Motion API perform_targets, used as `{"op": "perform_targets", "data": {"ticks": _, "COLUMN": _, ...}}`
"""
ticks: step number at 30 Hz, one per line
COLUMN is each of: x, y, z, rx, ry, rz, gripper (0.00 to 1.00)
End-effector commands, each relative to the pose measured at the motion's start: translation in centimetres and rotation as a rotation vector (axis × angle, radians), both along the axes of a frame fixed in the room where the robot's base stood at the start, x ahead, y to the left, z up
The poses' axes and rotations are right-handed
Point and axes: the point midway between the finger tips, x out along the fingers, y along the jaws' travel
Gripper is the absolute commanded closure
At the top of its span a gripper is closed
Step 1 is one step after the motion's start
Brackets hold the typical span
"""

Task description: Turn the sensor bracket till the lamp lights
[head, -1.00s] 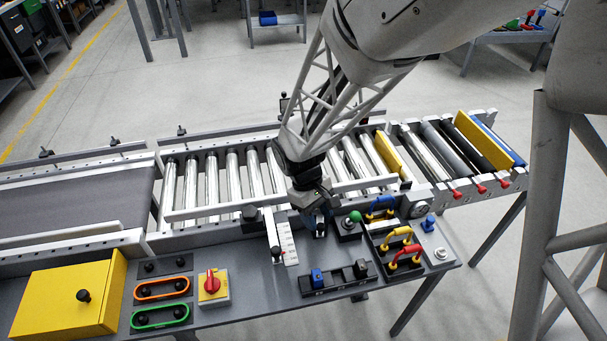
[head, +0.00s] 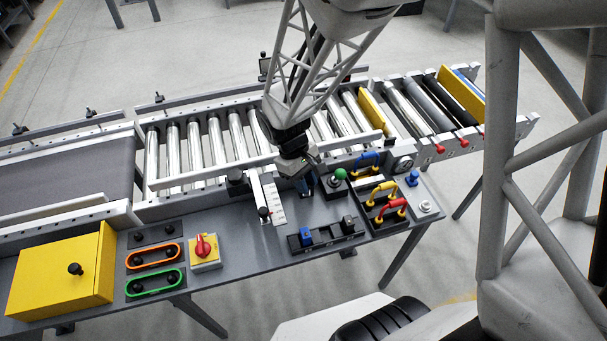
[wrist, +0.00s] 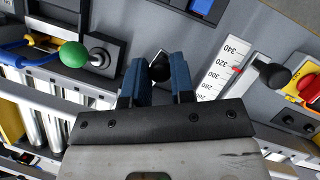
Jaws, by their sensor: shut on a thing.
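My gripper (head: 303,186) is over the grey bench panel, just left of the green-ball lever, pointing down. In the wrist view its two blue fingers (wrist: 163,80) are closed around a small black part (wrist: 160,66), which I take to be the sensor bracket. Only its dark rounded top shows between the fingertips; the fingers and wrist hide the rest, so its angle cannot be told. I see no lit lamp. A small pale round fitting (head: 425,206) sits at the panel's right end; I cannot tell if it is the lamp.
The green-ball lever (head: 339,174) is close on the right, and a white scale with a black-knobbed slider (head: 264,212) close on the left. Coloured handles (head: 388,208), a red rotary switch (head: 203,246) and a yellow box (head: 62,275) stand farther off. Conveyor rollers (head: 194,150) run behind.

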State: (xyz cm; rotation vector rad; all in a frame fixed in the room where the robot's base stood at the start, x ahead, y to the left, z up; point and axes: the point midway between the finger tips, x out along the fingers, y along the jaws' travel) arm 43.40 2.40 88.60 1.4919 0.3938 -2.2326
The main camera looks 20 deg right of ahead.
Motion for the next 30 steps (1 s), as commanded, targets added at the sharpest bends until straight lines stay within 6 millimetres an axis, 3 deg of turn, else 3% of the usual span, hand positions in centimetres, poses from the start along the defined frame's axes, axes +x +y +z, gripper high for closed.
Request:
{"op": "perform_targets", "data": {"ticks": 7, "x": -0.1, "y": -0.3, "z": 0.0, "rx": 0.0, "ry": -0.001, "rz": 0.032, "gripper": 1.0}}
{"op": "perform_targets", "data": {"ticks": 18, "x": -0.4, "y": -2.1, "z": 0.0, "rx": 0.0, "ry": 0.0, "rz": 0.264, "gripper": 1.0}}
{"op": "perform_targets", "data": {"ticks": 26, "x": -0.3, "y": -2.2, "z": 0.0, "rx": 0.0, "ry": 0.0, "rz": 0.271, "gripper": 1.0}}
{"op": "perform_targets", "data": {"ticks": 27, "x": -0.4, "y": -2.2, "z": 0.0, "rx": 0.0, "ry": 0.0, "rz": 0.271, "gripper": 0.74}}
{"op": "perform_targets", "data": {"ticks": 30, "x": -0.3, "y": -2.2, "z": 0.0, "rx": 0.0, "ry": 0.0, "rz": 0.27, "gripper": 0.59}}
